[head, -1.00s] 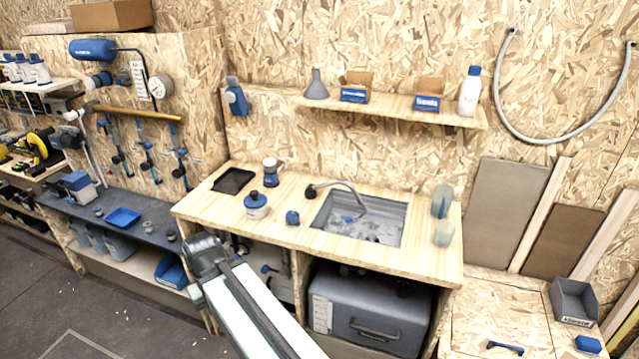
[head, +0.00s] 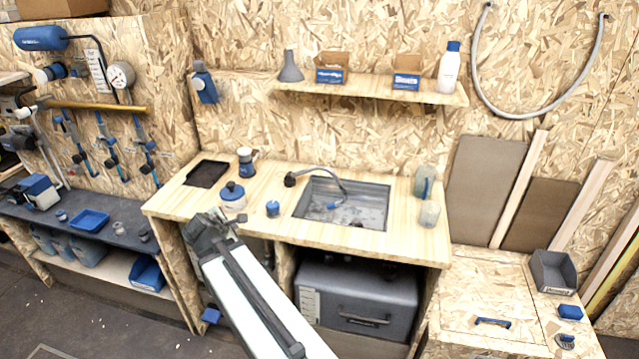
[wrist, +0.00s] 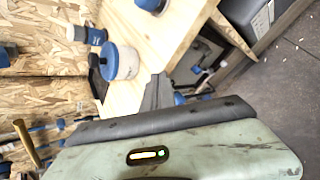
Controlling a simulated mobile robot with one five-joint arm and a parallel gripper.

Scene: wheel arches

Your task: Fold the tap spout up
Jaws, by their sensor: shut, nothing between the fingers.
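The tap spout (head: 331,175) is a thin grey curved tube on a dark round base (head: 290,180) at the sink's left back edge. It arches low to the right and its blue tip hangs down over the metal sink (head: 365,216). My gripper (head: 217,219) is in front of the counter's left part, left of the sink and well apart from the tap. It is shut and empty. In the wrist view, my gripper (wrist: 158,92) points at the counter edge near a white jar with a blue lid (wrist: 122,62). The tap is not recognisable there.
The blue-lidded jar (head: 232,197) and a blue knob-like item (head: 272,209) stand between my gripper and the sink. A black tray (head: 206,174) lies behind. A shelf (head: 370,88) hangs above. A grey box (head: 357,300) sits below.

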